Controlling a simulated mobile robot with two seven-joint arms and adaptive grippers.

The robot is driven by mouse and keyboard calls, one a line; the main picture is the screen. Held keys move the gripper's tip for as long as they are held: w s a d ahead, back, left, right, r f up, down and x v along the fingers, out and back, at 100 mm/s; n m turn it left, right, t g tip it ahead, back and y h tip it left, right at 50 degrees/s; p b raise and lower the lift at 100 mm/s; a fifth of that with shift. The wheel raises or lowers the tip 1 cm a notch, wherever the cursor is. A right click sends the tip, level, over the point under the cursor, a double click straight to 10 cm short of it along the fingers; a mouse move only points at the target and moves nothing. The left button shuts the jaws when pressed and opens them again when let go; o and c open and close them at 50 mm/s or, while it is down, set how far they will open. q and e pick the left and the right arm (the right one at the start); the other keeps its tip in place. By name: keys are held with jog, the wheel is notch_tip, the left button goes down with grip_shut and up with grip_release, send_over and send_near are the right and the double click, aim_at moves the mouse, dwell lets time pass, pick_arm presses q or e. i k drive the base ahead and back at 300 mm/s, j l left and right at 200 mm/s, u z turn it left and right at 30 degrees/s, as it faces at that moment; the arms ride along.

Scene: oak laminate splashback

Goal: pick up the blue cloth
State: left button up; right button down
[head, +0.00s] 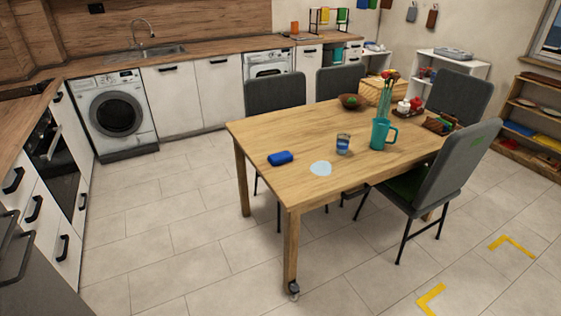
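A small deep-blue bundle (280,158), which looks like the blue cloth, lies near the left front edge of the wooden table (262,131). A flat pale-blue round patch (320,168) lies to its right on the tabletop; I cannot tell whether it is a spill or a thin mat. The bundle is fully in sight with nothing on it. Neither of my grippers is in view.
A glass of blue liquid (343,144), a teal jug (381,134) and a brown bowl (354,102) stand on the table. Grey chairs (274,93) surround it; one (438,175) stands at the right front. Tiled floor is clear left of the table.

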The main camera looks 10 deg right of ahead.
aim_at(275, 159)
jog(key=i+j+z, duration=0.25)
jog(key=z, duration=0.25)
jog(key=i+j+z, duration=0.55)
jog(key=j, duration=0.25)
jog(key=i+j, duration=0.15)
jog(key=j, duration=0.15)
jog(key=i+j+z, duration=0.15)
jog(key=j, duration=0.2)
